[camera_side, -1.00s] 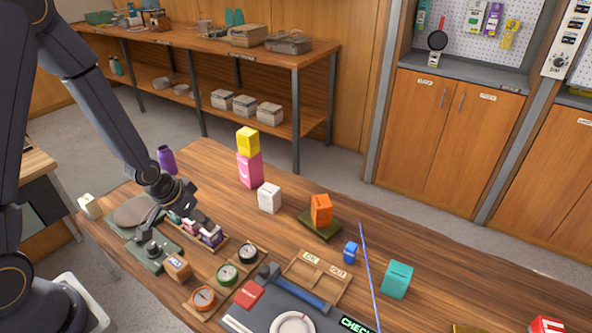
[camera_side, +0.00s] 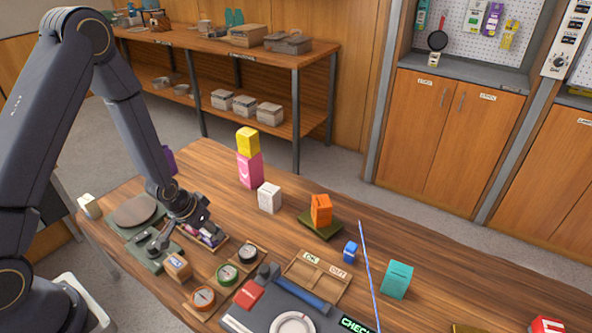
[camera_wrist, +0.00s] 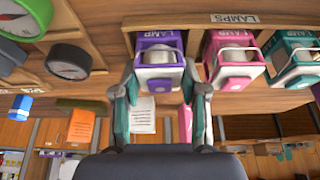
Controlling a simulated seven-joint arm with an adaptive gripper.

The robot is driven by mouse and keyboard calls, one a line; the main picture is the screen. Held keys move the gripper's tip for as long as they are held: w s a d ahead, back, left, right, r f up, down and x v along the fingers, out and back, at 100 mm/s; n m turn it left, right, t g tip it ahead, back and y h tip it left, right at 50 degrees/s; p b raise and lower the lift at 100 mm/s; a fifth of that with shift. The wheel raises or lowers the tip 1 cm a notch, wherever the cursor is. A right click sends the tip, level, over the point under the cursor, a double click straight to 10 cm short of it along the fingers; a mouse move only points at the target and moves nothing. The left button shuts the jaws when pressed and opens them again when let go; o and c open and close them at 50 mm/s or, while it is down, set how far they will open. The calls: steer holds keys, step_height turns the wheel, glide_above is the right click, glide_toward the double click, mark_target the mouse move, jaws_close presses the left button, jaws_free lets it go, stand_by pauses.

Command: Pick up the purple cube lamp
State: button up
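The purple cube lamp (camera_wrist: 160,52) sits at one end of the lamp tray (camera_wrist: 234,20) in the wrist view. It has a white and purple front. My gripper (camera_wrist: 163,82) is open, with one finger toward each side of the purple lamp; whether either touches it, I cannot tell. A pink lamp (camera_wrist: 233,60) and a teal lamp (camera_wrist: 292,58) stand beside it in the same tray. In the side view my gripper (camera_side: 186,228) is over the lamp tray and hides part of the lamps.
Round compasses (camera_side: 226,274) stand beside the lamp tray. A white block (camera_side: 269,198) and a pink block with a yellow one on top (camera_side: 250,170) stand behind. A two-part tray (camera_side: 316,278) lies to the right.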

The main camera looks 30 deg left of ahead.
steer(key=c, duration=0.5)
steer(key=shift+o, duration=0.2)
steer(key=shift+r, duration=0.1)
